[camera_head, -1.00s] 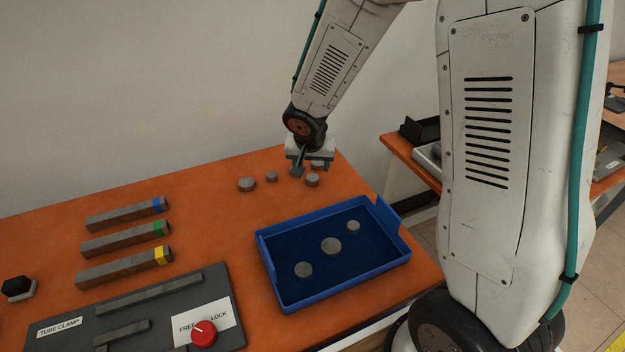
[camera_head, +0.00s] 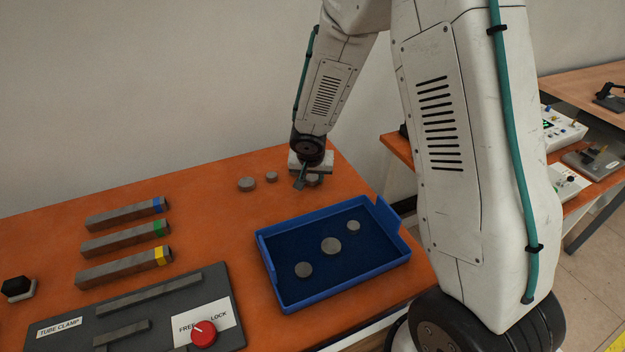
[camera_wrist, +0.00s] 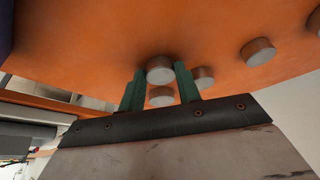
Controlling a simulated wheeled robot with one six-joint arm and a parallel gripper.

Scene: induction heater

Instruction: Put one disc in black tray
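Grey discs stand on the orange table near its back edge, including a larger one (camera_head: 247,185) and a smaller one (camera_head: 272,176). My gripper (camera_head: 303,183) is low over the discs to their right and hides part of that group. In the wrist view its two green fingers (camera_wrist: 161,88) are apart, with one disc (camera_wrist: 160,69) between their tips. I cannot tell whether they touch it. Two more discs (camera_wrist: 161,97) (camera_wrist: 203,77) are close by. Three discs lie in a blue tray (camera_head: 285,304). No black tray shows clearly.
Three grey bars with blue, green and yellow bands (camera_head: 125,240) lie at left. A tube clamp panel (camera_head: 150,318) with a red knob (camera_head: 203,334) is in front. A second table (camera_head: 394,146) with devices stands at right, partly behind my arm.

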